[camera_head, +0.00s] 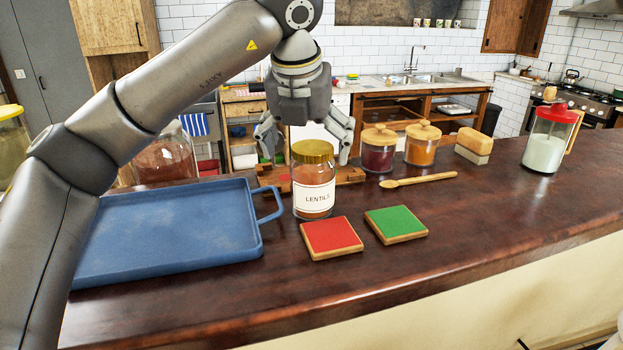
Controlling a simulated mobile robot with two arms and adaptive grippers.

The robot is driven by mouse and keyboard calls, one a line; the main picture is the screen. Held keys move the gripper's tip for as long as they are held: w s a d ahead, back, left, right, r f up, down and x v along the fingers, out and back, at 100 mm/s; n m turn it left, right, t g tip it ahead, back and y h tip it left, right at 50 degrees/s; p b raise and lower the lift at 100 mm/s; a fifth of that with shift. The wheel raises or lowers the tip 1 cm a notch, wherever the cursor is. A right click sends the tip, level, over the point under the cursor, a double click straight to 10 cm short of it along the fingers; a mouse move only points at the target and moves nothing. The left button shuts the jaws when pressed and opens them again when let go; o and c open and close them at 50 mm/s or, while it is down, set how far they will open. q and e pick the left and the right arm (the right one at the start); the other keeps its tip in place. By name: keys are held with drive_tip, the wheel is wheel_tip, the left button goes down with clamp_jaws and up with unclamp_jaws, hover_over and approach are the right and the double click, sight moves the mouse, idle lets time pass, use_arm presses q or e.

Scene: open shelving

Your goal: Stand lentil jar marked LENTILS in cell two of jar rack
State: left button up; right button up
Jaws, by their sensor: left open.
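The lentil jar (314,197), with a gold lid and a white label reading LENTILS, stands upright on the dark wooden counter. The jar rack (350,175) looks like a low wooden piece just behind the jar. The jar and my gripper hide much of it, so I cannot tell its cells apart. My left gripper (306,150) points down with its fingers spread and empty. It shows above and behind the jar's lid, with one finger to each side in the picture. I cannot tell whether it touches anything. My right gripper is out of view.
A blue tray (165,262) lies left of the jar. Red (331,236) and green (396,222) tiles lie in front. Two lidded jars (379,158) (422,150), a wooden spoon (420,180) and a red-lidded jar (545,150) stand or lie rightward. The front right counter is clear.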

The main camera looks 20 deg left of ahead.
sight(313, 171)
use_arm(q)
drive_tip(key=shift+w+f, duration=0.15)
drive_tip(key=shift+f, duration=0.15)
drive_tip(key=shift+w+f+p, duration=0.2)
drive_tip(key=shift+f+p, duration=0.35)
drive_tip(key=shift+p, duration=0.05)
drive_tip(key=p+x, duration=0.1)
drive_tip(key=x, duration=0.2)
drive_tip(key=shift+w+d+f, duration=0.15)
drive_tip(key=shift+d+f, duration=0.05)
drive_tip(key=shift+w+f, duration=0.15)
drive_tip(key=shift+f, duration=0.2)
drive_tip(key=shift+c, duration=0.3)
drive_tip(key=c, duration=1.4)
drive_tip(key=shift+r, duration=0.15)
drive_tip(key=shift+c, duration=0.8)
